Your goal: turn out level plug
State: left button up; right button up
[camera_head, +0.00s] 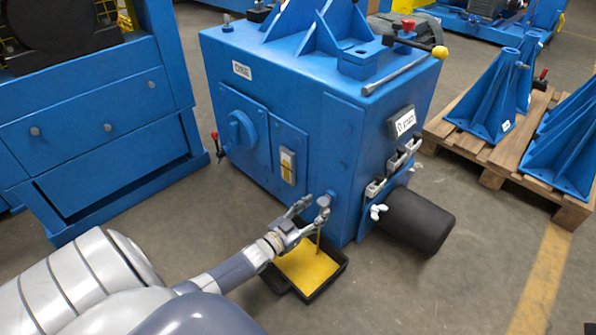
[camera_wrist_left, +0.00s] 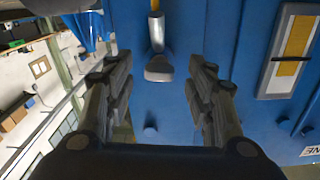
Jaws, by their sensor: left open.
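A small grey fitting (camera_head: 324,201), which seems to be the level plug, sticks out low on the front of the blue housing (camera_head: 225,72). In the left wrist view the grey fitting (camera_wrist_left: 158,68) sits beyond and between my fingertips, apart from both. A thin yellow stream (camera_head: 317,237) hangs below it, down to the black tray (camera_head: 335,272) holding yellow liquid. My left gripper (camera_head: 312,209) is open and empty, close in front of the fitting; its fingers also show in the wrist view (camera_wrist_left: 160,85). Part of the fitting is hard to separate from a finger in the head view.
A sight glass (camera_head: 288,166) with yellow in it is on the housing's front. A black cylinder (camera_head: 420,220) with wing nuts sticks out at right. A wooden pallet (camera_head: 492,178) with blue brackets stands further right.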

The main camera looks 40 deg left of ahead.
pick_arm(q)
jog(key=s, duration=0.7)
jog(key=shift+s+a, duration=0.3)
jog(key=shift+a, duration=0.05)
